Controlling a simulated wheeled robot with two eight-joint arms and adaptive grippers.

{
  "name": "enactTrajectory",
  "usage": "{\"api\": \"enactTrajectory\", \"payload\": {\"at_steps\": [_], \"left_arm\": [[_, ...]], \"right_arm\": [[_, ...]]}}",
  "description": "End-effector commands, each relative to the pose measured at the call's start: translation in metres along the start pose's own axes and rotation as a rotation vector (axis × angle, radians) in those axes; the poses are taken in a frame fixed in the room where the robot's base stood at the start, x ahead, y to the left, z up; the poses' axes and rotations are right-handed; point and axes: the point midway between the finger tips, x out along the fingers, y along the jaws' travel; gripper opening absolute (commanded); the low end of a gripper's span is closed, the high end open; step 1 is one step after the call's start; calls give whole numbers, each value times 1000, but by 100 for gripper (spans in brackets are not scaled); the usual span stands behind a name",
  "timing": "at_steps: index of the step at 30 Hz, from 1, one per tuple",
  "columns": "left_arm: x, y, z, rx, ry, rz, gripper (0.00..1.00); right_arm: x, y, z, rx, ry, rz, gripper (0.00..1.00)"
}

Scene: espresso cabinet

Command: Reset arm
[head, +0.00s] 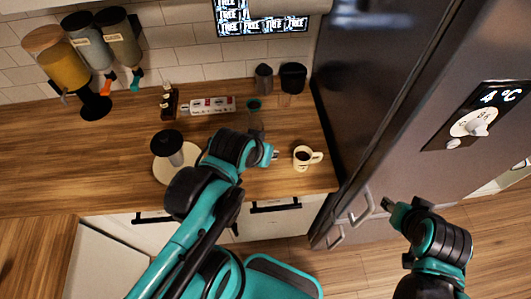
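My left arm reaches up over the counter (120,132) from the bottom of the head view. Its gripper (270,153) is just left of a cream mug (301,163) with dark liquid in it. A gap shows between the gripper and the mug, and nothing is visibly held. The fingers are too small and partly hidden to show their opening. My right gripper (389,204) points left in front of the fridge, near its lower handle, away from the counter. I cannot tell its opening, and no held thing shows.
A dark-topped grinder or jar (168,143) stands on a round board left of my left arm. Dispensers (70,70), a small bottle (168,100), a switch strip (210,106) and dark containers (292,78) are at the back. The fridge (400,100) bounds the right.

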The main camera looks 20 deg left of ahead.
Motion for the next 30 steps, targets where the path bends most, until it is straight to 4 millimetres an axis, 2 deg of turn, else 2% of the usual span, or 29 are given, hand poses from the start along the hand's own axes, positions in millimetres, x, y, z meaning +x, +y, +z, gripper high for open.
{"api": "enactTrajectory", "payload": {"at_steps": [4,12,16,20,27,30], "left_arm": [[0,4,7,98,29,9,26],[0,3,7,104,30,9,26],[8,3,13,103,29,8,26],[30,2,27,103,29,8,26],[88,-2,66,102,28,8,26],[102,-3,76,102,28,8,26]], "right_arm": [[0,0,0,0,0,0,40],[0,0,0,0,0,0,40],[8,0,5,0,0,0,40],[29,0,21,0,0,0,40],[86,0,62,0,0,0,40],[100,0,72,0,0,0,40]]}}
